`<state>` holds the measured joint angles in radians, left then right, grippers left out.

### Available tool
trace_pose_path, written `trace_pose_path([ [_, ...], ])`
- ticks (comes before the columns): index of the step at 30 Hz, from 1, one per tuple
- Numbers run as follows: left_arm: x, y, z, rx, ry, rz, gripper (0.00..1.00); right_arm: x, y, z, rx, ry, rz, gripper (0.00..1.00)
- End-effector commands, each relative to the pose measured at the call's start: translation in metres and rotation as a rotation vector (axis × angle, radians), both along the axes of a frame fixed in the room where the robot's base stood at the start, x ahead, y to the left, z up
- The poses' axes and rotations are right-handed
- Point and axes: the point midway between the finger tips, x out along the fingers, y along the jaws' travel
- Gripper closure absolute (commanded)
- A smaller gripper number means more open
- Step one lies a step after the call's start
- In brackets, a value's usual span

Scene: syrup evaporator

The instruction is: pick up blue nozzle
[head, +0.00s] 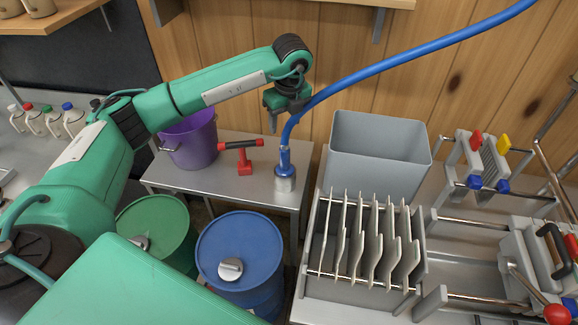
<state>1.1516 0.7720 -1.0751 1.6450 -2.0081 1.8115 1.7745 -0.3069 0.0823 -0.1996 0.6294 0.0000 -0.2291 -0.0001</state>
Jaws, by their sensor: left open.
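The blue nozzle (284,160) hangs at the end of a blue hose (400,62) that comes in from the top right. My left gripper (287,118) is open and points down beside the hose, above the nozzle. Its fingers are small in the picture, and I cannot tell whether they touch the hose. My right gripper is not in view.
A red T-handled tool (243,160) and a purple bucket (188,140) stand left of the nozzle. A grey bin (375,155) and a plate rack (416,262) are at the right. Blue (240,285) and green (165,215) drums stand in front.

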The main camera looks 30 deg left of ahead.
Motion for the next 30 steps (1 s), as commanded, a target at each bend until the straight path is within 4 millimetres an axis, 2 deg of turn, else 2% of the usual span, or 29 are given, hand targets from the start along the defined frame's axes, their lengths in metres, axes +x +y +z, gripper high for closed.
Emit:
trace_pose_path([
  [1, 0.000, 0.000, -0.007, 0.001, -0.001, 0.001, 0.45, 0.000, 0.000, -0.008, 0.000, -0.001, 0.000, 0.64],
  [4, 0.000, 0.001, -0.013, 0.001, 0.002, 0.001, 0.45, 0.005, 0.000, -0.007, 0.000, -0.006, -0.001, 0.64],
  [8, 0.001, 0.003, -0.031, 0.000, 0.004, 0.002, 0.45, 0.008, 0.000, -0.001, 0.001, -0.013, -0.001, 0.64],
  [15, 0.005, 0.009, -0.076, -0.001, 0.003, 0.001, 0.45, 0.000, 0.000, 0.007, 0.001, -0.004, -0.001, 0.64],
  [22, 0.007, 0.011, -0.094, 0.001, 0.001, 0.000, 0.45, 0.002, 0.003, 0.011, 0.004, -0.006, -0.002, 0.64],
  [25, 0.008, 0.010, -0.103, 0.000, 0.002, 0.000, 0.45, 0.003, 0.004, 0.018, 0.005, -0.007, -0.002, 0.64],
  [30, 0.011, 0.010, -0.130, 0.001, 0.003, 0.000, 0.45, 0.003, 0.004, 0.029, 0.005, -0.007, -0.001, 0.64],
])
